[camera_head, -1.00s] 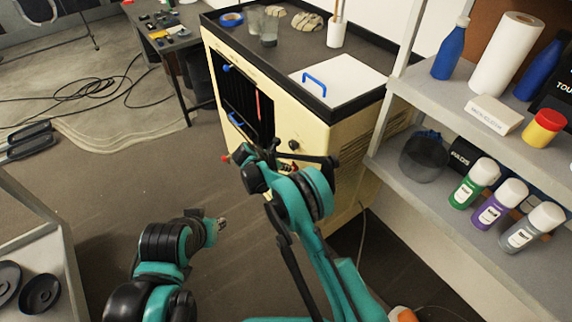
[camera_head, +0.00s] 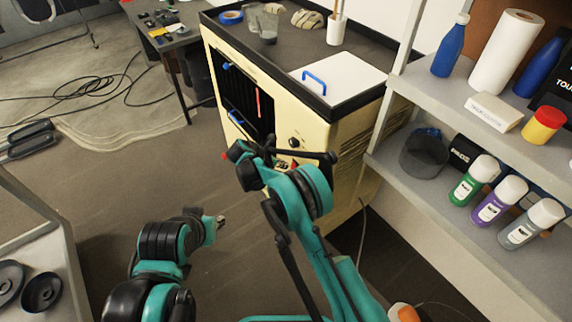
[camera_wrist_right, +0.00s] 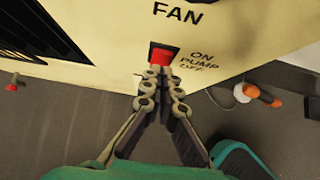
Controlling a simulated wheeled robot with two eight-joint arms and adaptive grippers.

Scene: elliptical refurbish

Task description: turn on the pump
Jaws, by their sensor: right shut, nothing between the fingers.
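The pump switch is a red rocker (camera_wrist_right: 162,56) on the cream cabinet (camera_head: 330,150), with "ON PUMP OFF" printed to its right in the right wrist view. My right gripper (camera_wrist_right: 163,80) is shut and empty, its fingertips at the lower edge of the red rocker. I cannot tell whether they touch it. In the head view my right wrist (camera_head: 290,190) hides much of the cabinet's lower front. My left arm's end (camera_head: 218,222) is low over the floor, away from the cabinet, and its finger state is unclear.
A "FAN" label (camera_wrist_right: 178,13) is above the switch, and a black knob (camera_head: 295,142) is on the cabinet front. A red tap (camera_wrist_right: 14,83) sticks out at the left. A shelf with bottles and spray cans (camera_head: 475,180) stands close on the right. Open floor lies left.

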